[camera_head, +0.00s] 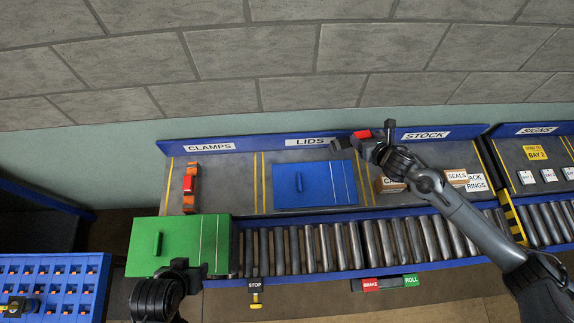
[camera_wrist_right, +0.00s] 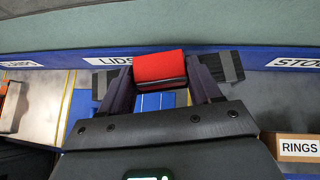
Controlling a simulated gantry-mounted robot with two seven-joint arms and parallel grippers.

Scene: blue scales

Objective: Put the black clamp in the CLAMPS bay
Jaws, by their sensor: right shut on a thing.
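The black clamp (camera_head: 345,143) has a red middle part and is held up near the back wall of the bench, between the LIDS and STOCK signs. My right gripper (camera_head: 370,145) is shut on it. In the right wrist view the red part (camera_wrist_right: 159,66) sits between the two fingers, with dark ends (camera_wrist_right: 228,66) showing on both sides. An orange clamp (camera_head: 190,186) with a red middle lies there.
A blue lid (camera_head: 312,190) lies in the LIDS bay, between the CLAMPS bay and STOCK. A green lid (camera_head: 178,232) is at the front left by the rollers (camera_head: 290,250). Labelled boxes (camera_head: 456,177) stand in STOCK. The CLAMPS bay has bare room beside the orange clamp.

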